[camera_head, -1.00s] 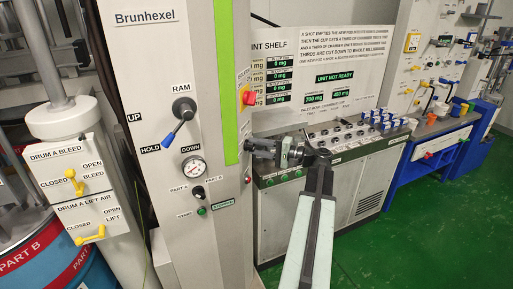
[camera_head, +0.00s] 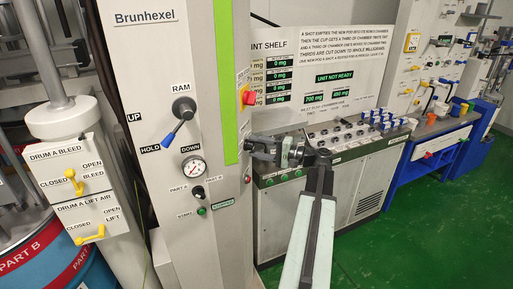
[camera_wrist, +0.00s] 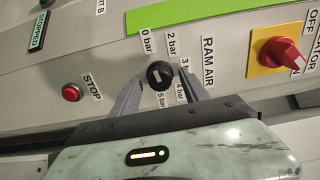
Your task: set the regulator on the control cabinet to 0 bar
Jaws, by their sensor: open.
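The regulator is a round black knob (camera_wrist: 160,74) labelled RAM AIR on the side of the grey control cabinet (camera_head: 175,65). A scale of labels from 0 bar to 5 bar rings the knob in the wrist view. A pale mark shows on the knob's face, but I cannot read its setting surely. My gripper (camera_wrist: 161,70) is open, with one finger on each side of the knob; I cannot tell whether they touch it. In the head view my gripper (camera_head: 252,148) reaches the cabinet's right side, and the knob is hidden there.
A red STOP button (camera_wrist: 72,92) sits left of the knob in the wrist view. A red rotary switch on a yellow plate (camera_wrist: 280,50) sits at the right. The grey bench (camera_head: 345,190) stands behind my arm. Green floor is clear at the right.

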